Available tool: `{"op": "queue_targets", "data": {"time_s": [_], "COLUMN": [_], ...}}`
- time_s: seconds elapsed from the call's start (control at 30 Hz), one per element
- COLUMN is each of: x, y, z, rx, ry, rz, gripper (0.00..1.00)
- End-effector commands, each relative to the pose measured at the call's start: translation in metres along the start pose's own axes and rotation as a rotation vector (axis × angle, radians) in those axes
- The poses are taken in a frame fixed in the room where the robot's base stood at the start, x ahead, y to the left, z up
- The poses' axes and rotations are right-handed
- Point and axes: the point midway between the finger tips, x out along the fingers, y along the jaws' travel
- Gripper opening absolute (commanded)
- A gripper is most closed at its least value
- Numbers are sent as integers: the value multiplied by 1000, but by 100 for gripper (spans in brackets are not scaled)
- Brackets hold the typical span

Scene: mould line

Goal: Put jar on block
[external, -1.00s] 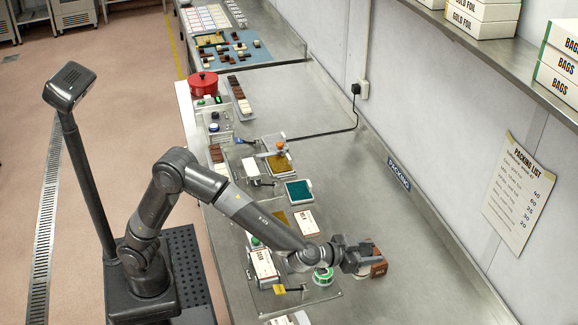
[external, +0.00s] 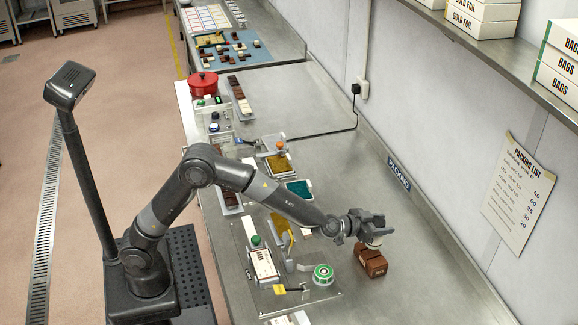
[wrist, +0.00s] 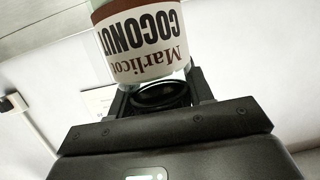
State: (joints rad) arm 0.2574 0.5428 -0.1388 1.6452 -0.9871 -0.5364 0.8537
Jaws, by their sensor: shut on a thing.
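The jar (wrist: 140,45) fills the top of the wrist view, a rounded container with a white label reading "COCONUT", upside down in the picture, and a dark red band. My gripper (external: 376,232) is shut on it; in the wrist view the dark fingers (wrist: 160,100) reach up to the jar's side. In the external view the jar is mostly hidden by the gripper; only a small pale part shows. The brown block (external: 371,264) rests on the steel bench, just below the gripper in the picture. I cannot tell the gap between jar and block.
A green-and-white round tin (external: 323,274) stands left of the block. A white box (external: 264,264), a yellow-handled tool (external: 283,289) and a teal pad (external: 299,189) are also on the bench (external: 430,285). The bench to the right is clear up to the wall.

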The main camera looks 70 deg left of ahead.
Motion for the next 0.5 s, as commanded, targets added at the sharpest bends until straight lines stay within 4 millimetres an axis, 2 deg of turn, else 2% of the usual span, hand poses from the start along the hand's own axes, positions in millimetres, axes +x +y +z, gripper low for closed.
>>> {"op": "queue_targets", "data": {"time_s": [0.1,0.2,0.5], "x": [6,9,10], "y": [-1,0,0], "z": [19,30,35], "rx": [1,0,-1], "ry": [-5,-3,0], "rz": [-1,0,0], "gripper": [17,17,17]}}
